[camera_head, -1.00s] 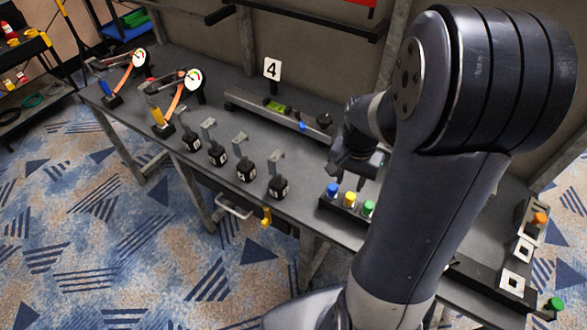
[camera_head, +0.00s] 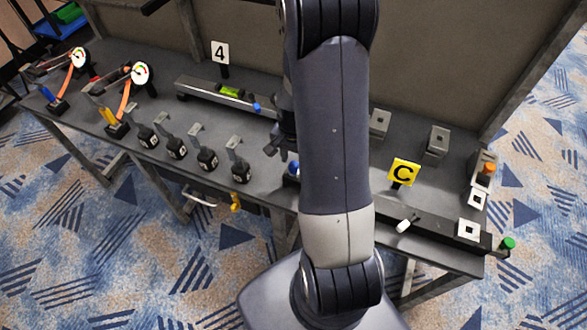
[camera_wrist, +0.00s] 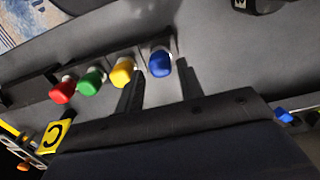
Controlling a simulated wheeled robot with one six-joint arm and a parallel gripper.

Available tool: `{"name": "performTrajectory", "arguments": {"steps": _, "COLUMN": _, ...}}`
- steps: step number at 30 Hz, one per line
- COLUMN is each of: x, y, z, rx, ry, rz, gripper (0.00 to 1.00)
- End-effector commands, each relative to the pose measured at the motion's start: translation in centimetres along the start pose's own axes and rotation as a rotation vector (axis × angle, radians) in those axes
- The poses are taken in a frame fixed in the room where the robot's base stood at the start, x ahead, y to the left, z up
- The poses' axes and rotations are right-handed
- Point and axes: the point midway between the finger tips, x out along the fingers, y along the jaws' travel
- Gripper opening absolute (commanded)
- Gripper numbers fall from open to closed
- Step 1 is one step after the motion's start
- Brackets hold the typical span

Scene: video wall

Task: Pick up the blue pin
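The blue pin (camera_wrist: 160,63) stands in a dark rack at the end of a row with a yellow pin (camera_wrist: 122,72), a green pin (camera_wrist: 90,82) and a red pin (camera_wrist: 62,92). In the wrist view my gripper (camera_wrist: 159,80) is open. Its two dark fingers point toward the row, and the blue pin shows in line with the gap between them. I cannot tell how far off it is. In the head view the blue pin (camera_head: 293,168) shows just below my gripper (camera_head: 281,149), and my arm hides the other pins.
Several black blocks with upright grey pieces (camera_head: 208,158) stand left of the rack. A level rail (camera_head: 215,92) with a blue knob (camera_head: 257,106) lies behind. A yellow C sign (camera_head: 404,172) stands to the right, and two gauges stand far left.

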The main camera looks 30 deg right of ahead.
Motion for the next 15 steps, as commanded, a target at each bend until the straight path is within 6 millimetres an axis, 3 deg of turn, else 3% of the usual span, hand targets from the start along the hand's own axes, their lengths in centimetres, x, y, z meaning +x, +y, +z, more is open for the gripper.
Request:
{"name": "performTrajectory", "arguments": {"steps": 8, "x": 3.1, "y": 0.1, "z": -0.2, "rx": 0.0, "ry": -0.003, "rz": 0.002, "gripper": 0.36}}
{"name": "performTrajectory", "arguments": {"steps": 15, "x": 3.8, "y": 0.0, "z": -0.2, "rx": 0.0, "ry": 0.0, "rz": 0.0, "gripper": 0.36}}
